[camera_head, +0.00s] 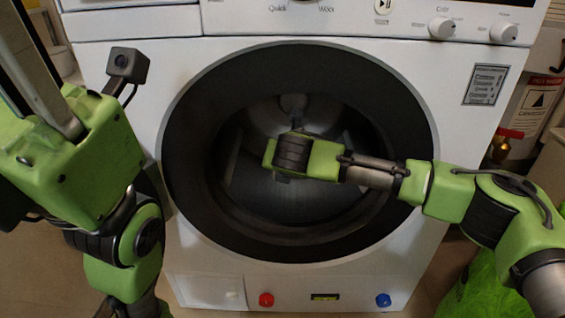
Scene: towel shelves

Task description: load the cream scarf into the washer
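The white washer (130,130) stands straight in front of me, and its round dark opening (195,190) shows the metal drum inside. My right arm comes in from the right and its wrist lies across the middle of the opening. The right gripper is hidden behind the wrist or too dark to make out. A small greyish shape shows in the drum just above the wrist; I cannot tell what it is. My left arm is raised close to the camera at the left, clear of the opening; its fingertips cannot be made out. I see no cream scarf.
Knobs (442,28) and buttons line the top panel of the washer. A red button (266,300) and a blue button (383,300) are low on its front. A bright green bag-like thing (485,285) lies at the lower right. A white cylinder with a warning label (540,98) stands at the right.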

